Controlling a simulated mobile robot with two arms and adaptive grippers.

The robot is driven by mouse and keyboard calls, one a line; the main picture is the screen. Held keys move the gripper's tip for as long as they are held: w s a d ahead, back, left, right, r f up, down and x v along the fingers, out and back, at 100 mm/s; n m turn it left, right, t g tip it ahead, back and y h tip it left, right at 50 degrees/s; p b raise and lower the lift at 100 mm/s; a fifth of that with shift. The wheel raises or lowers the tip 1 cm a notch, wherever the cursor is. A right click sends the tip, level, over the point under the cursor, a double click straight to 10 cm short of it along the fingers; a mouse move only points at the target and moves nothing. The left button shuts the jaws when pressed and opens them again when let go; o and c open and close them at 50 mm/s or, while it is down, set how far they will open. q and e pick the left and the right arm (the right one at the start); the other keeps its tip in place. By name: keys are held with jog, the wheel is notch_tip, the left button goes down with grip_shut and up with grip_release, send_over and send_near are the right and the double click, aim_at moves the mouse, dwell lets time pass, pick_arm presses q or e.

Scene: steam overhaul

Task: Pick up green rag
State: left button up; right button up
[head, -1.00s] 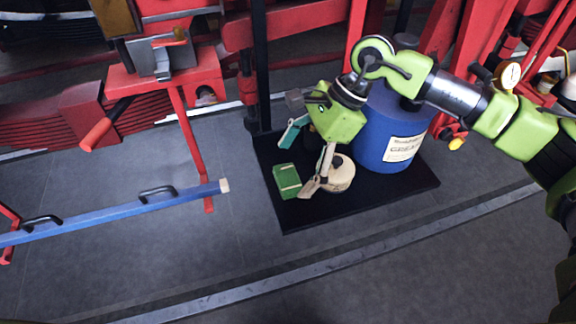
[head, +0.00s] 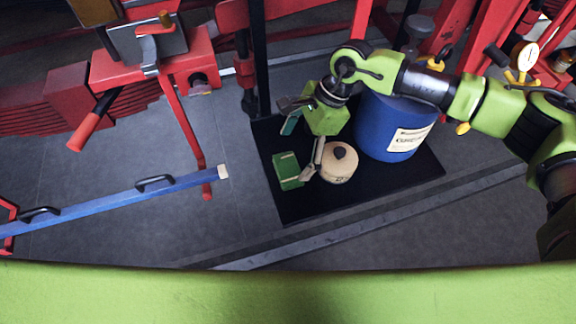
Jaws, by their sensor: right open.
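The green rag (head: 287,167) is a small folded green pad with pale bands. It lies on the black mat (head: 296,208), left of a round cream tin. My right gripper (head: 297,149) reaches in from the right, above the mat. It is open and empty, with a teal finger behind the rag and a pale finger close to the rag's right edge. I cannot tell whether the pale finger touches the rag. My left gripper is not in view.
The cream tin (head: 338,166) with a dark knob stands close right of the pale finger. A blue drum (head: 386,128) stands behind it on the mat. A blue bar (head: 110,203) and a red stand (head: 150,68) are to the left. Grey floor lies in front.

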aim_at(290, 167)
jog(key=shift+s+a+f+p, duration=0.15)
jog(key=shift+s+f+p, duration=0.1)
jog(key=shift+f+p, duration=0.4)
jog(key=shift+s+a+f+p, duration=0.15)
jog(key=shift+s+f+p, duration=0.1)
jog(key=shift+f+p, duration=0.3)
jog(key=shift+p+x, duration=0.35)
jog(key=shift+x, duration=0.65)
jog(key=shift+f, duration=0.25)
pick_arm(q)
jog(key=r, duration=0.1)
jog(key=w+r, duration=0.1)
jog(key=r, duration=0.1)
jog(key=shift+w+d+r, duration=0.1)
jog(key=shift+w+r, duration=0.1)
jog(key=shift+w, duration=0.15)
pick_arm(e)
jog(key=c, duration=1.2)
